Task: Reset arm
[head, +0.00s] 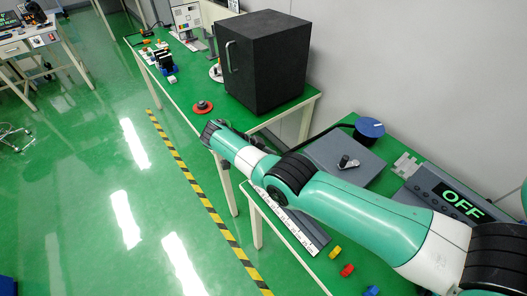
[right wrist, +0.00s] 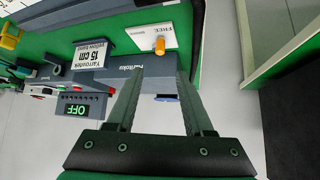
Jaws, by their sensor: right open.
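My right arm (head: 350,205), turquoise and white with dark joints, reaches in from the lower right in the head view, over the near green bench. Its far dark end (head: 213,130) is by the gap between the benches; the fingers cannot be made out there. In the right wrist view my right gripper (right wrist: 162,74) has its two dark fingers apart, with nothing held between them. Past the fingertips are a grey bench device (right wrist: 113,75) and a white card (right wrist: 152,38) with an orange peg. My left gripper does not show.
A black cabinet (head: 268,62) and a red-orange disc (head: 203,106) stand on the far bench. On the near bench are a blue knob (head: 369,127), an OFF panel (head: 449,193), a ruler (head: 290,222) and small coloured blocks (head: 347,270).

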